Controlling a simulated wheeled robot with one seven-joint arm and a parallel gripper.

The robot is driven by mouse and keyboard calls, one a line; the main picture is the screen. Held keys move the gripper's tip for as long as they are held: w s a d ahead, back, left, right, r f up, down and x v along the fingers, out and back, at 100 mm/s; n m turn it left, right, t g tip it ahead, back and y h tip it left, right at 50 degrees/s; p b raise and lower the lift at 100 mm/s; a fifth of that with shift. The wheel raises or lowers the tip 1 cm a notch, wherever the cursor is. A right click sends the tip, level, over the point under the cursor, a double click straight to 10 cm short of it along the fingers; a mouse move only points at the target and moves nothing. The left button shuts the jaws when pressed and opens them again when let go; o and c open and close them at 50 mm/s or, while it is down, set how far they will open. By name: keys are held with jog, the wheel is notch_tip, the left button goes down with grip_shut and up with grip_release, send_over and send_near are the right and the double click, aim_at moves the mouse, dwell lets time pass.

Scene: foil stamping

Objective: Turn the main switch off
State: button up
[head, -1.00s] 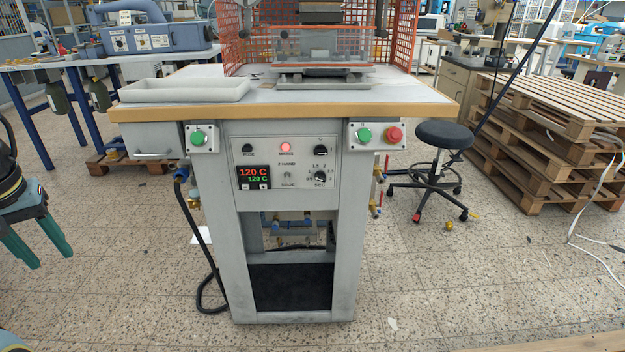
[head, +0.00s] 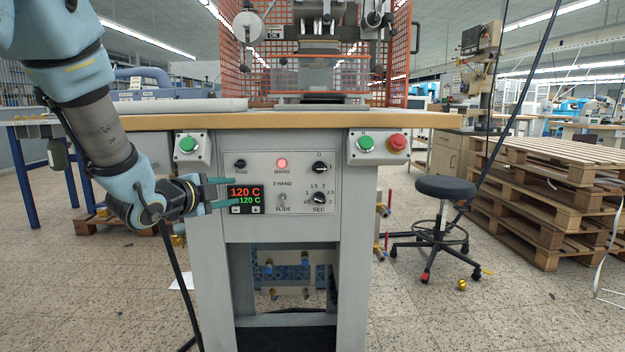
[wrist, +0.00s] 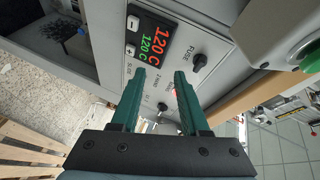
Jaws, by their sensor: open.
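The main switch (head: 320,167) is a black rotary knob at the upper right of the grey control panel (head: 262,222). The red mains lamp (head: 282,163) to its left is lit. My gripper (head: 236,192) is open and empty in front of the panel's left part, by the temperature display (head: 244,199), left of the switch and apart from it. In the wrist view my gripper (wrist: 160,75) points at the panel, with the fuse knob (wrist: 197,60) beyond the right finger. A dark knob shows between the fingers there; I cannot tell which one. The fingers hide part of the panel.
The timer knob (head: 320,198) sits just below the main switch, and the slide toggle (head: 282,200) is left of it. A green button (head: 365,144) and a red button (head: 397,142) are at the right. The wooden table edge (head: 290,121) overhangs the panel. A stool (head: 446,188) stands right.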

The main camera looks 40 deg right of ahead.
aim_at(317, 169)
jog(key=s+d+r+m+g+h, duration=0.3)
jog(key=s+d+m+g+h, duration=0.15)
jog(key=s+d+m, duration=0.4)
jog(key=shift+n+g+y, duration=0.25)
jog(key=shift+n, duration=0.3)
jog(key=d, duration=1)
jog(key=shift+w+d+r, duration=0.15)
jog(key=shift+w+d, duration=0.1)
jog(key=shift+w, duration=0.15)
jog(key=shift+c, duration=0.2)
grip_shut()
